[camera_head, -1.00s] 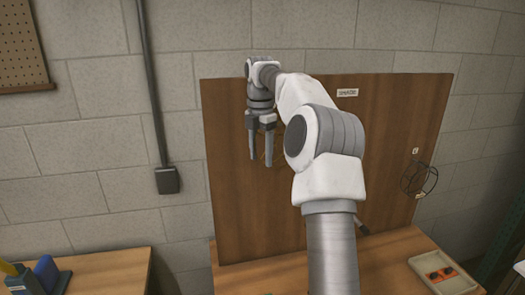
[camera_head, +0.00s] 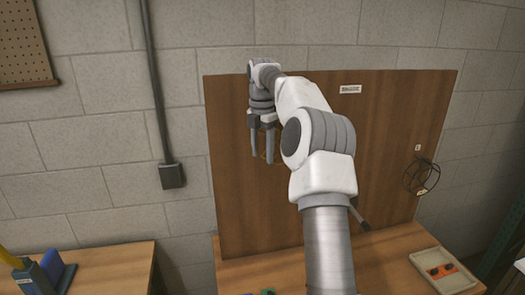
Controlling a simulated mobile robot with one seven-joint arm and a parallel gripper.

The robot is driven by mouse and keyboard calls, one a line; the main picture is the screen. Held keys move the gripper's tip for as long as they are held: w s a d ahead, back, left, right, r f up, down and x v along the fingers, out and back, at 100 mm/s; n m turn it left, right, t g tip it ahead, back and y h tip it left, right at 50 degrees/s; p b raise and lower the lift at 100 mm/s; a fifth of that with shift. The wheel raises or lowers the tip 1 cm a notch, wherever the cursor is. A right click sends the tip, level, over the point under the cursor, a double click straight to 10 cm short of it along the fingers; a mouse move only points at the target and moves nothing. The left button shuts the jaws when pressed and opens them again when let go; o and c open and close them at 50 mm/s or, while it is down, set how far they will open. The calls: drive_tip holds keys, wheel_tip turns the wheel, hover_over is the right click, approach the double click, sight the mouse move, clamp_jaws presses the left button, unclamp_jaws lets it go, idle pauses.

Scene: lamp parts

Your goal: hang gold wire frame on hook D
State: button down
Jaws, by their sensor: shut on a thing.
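My gripper (camera_head: 263,158) hangs fingers-down in front of the left part of the upright wooden board (camera_head: 234,210). It is shut on a thin gold wire frame (camera_head: 263,139), of which only faint lines show around the fingers. The rest of the frame is hidden by the gripper or too fine to make out. A dark wire frame (camera_head: 420,177) hangs at the board's right edge by small white labels. Hook D cannot be picked out; my arm covers the middle of the board.
A beige tray (camera_head: 418,262) with orange and dark parts sits at the right of the wooden table (camera_head: 385,249). A blue block (camera_head: 56,268) and other items stand on a separate table at left. A conduit box (camera_head: 172,176) is on the wall left of the board.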

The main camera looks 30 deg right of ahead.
sight(262, 137)
drive_tip(key=shift+a+f, duration=0.1)
drive_tip(key=shift+f, duration=0.25)
drive_tip(key=c, duration=0.6)
unclamp_jaws()
drive_tip(key=o, duration=0.5)
drive_tip(key=shift+w+r, duration=0.1)
drive_tip(key=shift+o, duration=0.2)
drive_tip(key=shift+r, duration=0.1)
drive_tip(key=shift+r, duration=3.65)
